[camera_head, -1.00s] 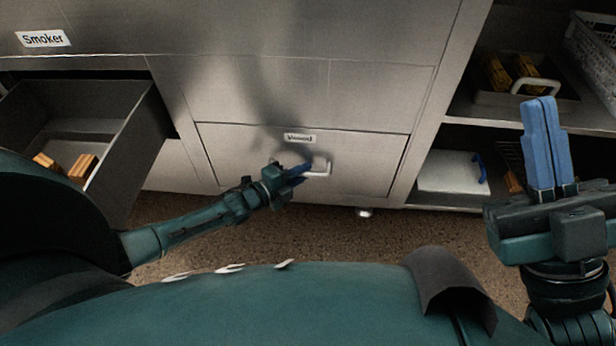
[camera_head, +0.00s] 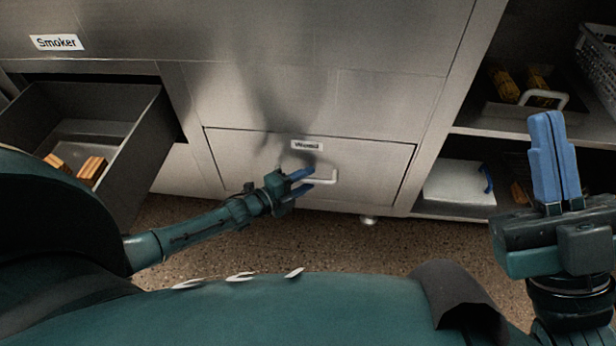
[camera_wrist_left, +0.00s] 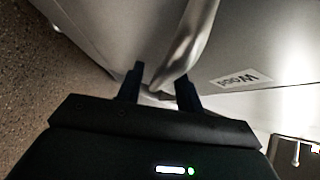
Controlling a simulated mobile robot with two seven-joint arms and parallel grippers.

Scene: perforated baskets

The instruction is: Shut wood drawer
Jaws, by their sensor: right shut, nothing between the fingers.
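The wood drawer (camera_head: 373,167) is a steel front with a small label reading Wood and a light bar handle (camera_head: 325,178). Its front looks about level with the cabinet face. My left gripper (camera_head: 308,180) is open at the left end of the handle. In the left wrist view the handle (camera_wrist_left: 190,40) runs between the two dark fingers (camera_wrist_left: 160,85), which stand apart. My right gripper (camera_head: 553,115) is shut and empty, its blue fingers together and pointing up at the right, away from the drawer.
A drawer (camera_head: 125,140) on the left stands open with wood blocks (camera_head: 92,168) inside. A label reads Smoker (camera_head: 57,42). On the right, open shelves hold a tray (camera_head: 500,107), a white box (camera_head: 458,184) and a basket (camera_head: 598,62). Speckled floor (camera_head: 330,240) lies below.

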